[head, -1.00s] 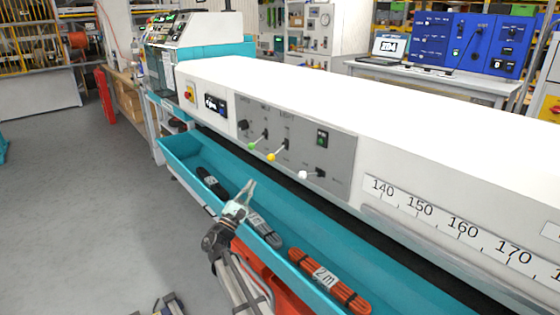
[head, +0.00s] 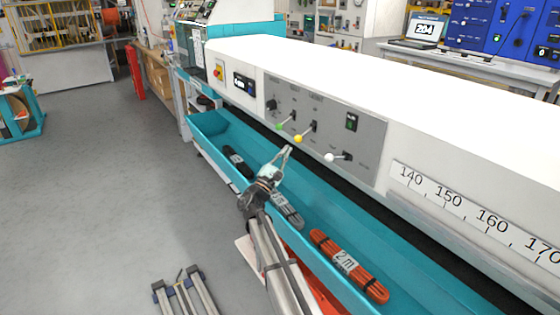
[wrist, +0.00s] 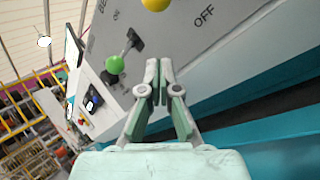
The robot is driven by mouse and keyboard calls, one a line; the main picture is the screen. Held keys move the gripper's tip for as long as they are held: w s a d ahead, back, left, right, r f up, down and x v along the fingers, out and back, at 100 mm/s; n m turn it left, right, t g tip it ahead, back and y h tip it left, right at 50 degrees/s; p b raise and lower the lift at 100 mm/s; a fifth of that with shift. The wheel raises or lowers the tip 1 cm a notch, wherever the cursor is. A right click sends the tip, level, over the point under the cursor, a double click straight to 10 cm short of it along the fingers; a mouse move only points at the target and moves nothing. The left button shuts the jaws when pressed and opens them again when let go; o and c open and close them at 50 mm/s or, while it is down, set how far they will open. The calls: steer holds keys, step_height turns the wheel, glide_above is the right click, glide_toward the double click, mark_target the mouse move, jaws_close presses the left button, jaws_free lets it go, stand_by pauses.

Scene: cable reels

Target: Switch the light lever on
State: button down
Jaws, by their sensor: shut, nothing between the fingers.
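The grey control panel (head: 368,150) on the white machine carries three levers: one with a green knob (head: 282,127), one with a yellow knob (head: 298,139), and one with a white knob (head: 329,157). The panel labels are too small to read in the head view, so I cannot tell which is the light lever. My gripper (head: 287,149) is shut and empty, just below the yellow knob in the picture. In the wrist view my gripper (wrist: 159,66) has the green knob (wrist: 115,64) to its left and the yellow knob (wrist: 155,4) above, near an "OFF" label. It appears to touch neither.
A teal trough (head: 310,205) runs along the machine below the panel, holding a black cable bundle (head: 236,160), a grey one (head: 286,211) and an orange one (head: 347,265). A ruler strip (head: 470,213) lies right of the panel. Open floor (head: 100,200) is at left.

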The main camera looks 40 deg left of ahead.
steer(key=shift+w+d+r+p, duration=0.1)
steer(key=shift+w+d+r, duration=0.25)
steer(key=shift+r, duration=0.3)
steer(key=shift+w+d+r+p, duration=0.1)
steer(key=shift+d+r+p, duration=0.05)
steer(key=shift+d+r, duration=0.45)
steer(key=shift+w+d+r+p, duration=0.1)
steer(key=shift+w+d+r, duration=0.2)
steer(key=shift+r, duration=0.45)
steer(key=shift+r, duration=0.1)
